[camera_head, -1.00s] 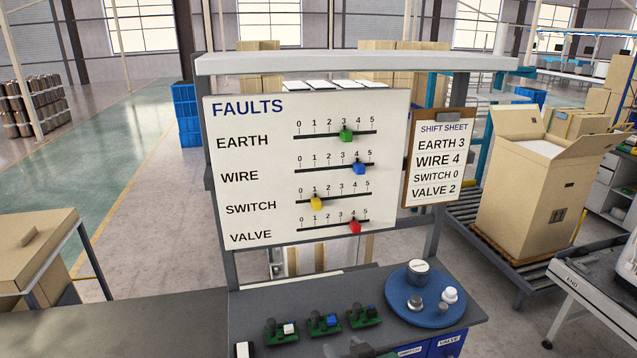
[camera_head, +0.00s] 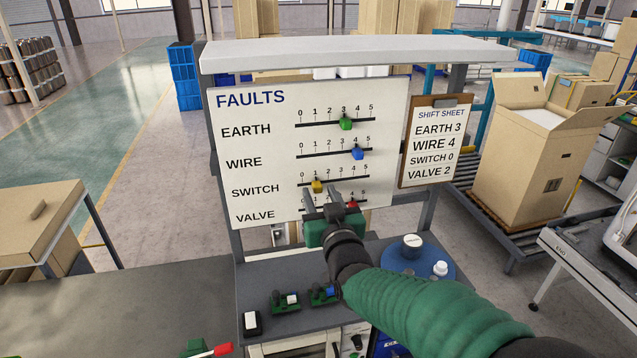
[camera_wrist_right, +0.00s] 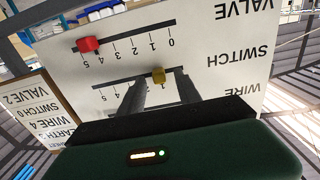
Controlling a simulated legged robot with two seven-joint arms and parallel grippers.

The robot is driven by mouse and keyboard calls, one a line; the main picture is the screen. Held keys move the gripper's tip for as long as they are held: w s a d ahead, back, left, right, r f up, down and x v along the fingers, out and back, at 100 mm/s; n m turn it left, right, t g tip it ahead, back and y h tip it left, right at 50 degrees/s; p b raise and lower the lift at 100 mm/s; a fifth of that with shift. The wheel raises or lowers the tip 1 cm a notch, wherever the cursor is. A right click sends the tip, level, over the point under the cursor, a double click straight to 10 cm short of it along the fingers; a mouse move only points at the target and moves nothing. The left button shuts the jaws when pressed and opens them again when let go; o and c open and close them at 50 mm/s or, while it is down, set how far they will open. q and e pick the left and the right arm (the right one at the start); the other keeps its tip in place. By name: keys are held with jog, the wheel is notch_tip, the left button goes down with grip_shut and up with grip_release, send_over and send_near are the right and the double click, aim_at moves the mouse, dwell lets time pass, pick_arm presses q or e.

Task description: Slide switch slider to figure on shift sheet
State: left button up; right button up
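The FAULTS board (camera_head: 225,135) stands upright, with a scale from 0 to 5 on each row. The yellow switch slider (camera_head: 317,187) sits at about 1; it also shows in the wrist view (camera_wrist_right: 158,75). The shift sheet (camera_head: 432,150), clipped to the right, reads SWITCH 0. My right gripper (camera_head: 322,194) is in front of the switch row with its fingers apart. My left gripper is out of view.
The green earth slider (camera_head: 346,124) is at about 3, the blue wire slider (camera_head: 357,153) at about 4. The red valve slider (camera_wrist_right: 89,45), near 4, is close below my gripper. A blue round tray (camera_head: 440,262) and small circuit boards (camera_head: 285,302) are on the bench.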

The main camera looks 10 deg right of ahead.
jog(key=shift+w, duration=0.95)
jog(key=shift+s, duration=0.1)
grip_shut()
dwell(0.6)
